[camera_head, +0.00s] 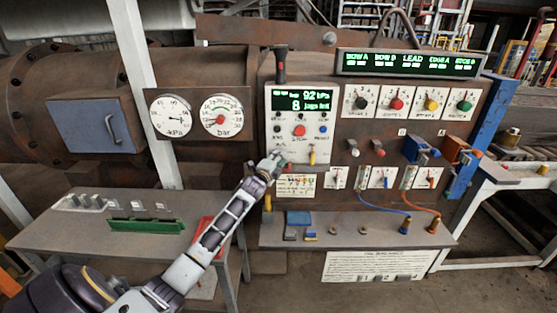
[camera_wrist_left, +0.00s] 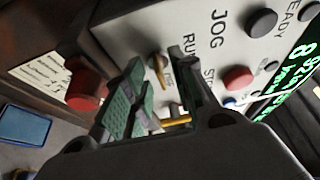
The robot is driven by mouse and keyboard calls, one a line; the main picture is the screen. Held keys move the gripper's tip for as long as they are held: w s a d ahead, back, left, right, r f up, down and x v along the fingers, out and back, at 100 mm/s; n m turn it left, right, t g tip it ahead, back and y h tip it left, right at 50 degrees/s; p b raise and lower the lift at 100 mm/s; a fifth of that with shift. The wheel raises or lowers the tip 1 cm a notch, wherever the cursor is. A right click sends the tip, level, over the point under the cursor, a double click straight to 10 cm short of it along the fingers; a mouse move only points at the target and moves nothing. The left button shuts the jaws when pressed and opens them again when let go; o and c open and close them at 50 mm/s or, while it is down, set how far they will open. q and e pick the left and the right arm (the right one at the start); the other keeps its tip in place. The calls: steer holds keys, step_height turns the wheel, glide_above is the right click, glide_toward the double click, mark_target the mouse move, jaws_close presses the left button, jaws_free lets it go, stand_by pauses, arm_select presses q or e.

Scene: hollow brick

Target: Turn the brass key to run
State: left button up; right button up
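The brass key (camera_wrist_left: 157,72) sticks out of a round lock on the white panel, near the RUN label, in the left wrist view. My left gripper (camera_wrist_left: 158,88) is open, with one green-padded finger on each side of the key. No closing on the key shows, and whether a finger touches it I cannot tell. In the head view my left gripper (camera_head: 275,158) is at the lower left of the panel (camera_head: 322,100) and appears to hide the key. My right gripper is out of view.
A red button (camera_head: 299,130) sits above. A red knob (camera_wrist_left: 84,86) is near the fingers in the wrist view. A shelf (camera_head: 350,228) juts out below. A side table (camera_head: 70,235) stands at left.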

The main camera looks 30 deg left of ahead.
arm_select(q)
jaws_close()
steer(key=shift+f, duration=0.1)
stand_by(0.4)
steer(key=n+y+b, duration=0.2)
steer(key=n+b, duration=0.2)
steer(key=n, duration=0.2)
steer(key=n+t+y+b, duration=0.1)
steer(key=n+y+b, duration=0.2)
steer(key=n, duration=0.4)
steer(key=f+n+t+y+b, duration=0.1)
steer(key=n+y+b, duration=0.1)
steer(key=n+b, duration=0.4)
steer(key=shift+w+d+n+y, duration=0.2)
steer(key=shift+d+n+y, duration=0.2)
steer(key=shift+n, duration=0.1)
steer(key=shift+a, duration=0.1)
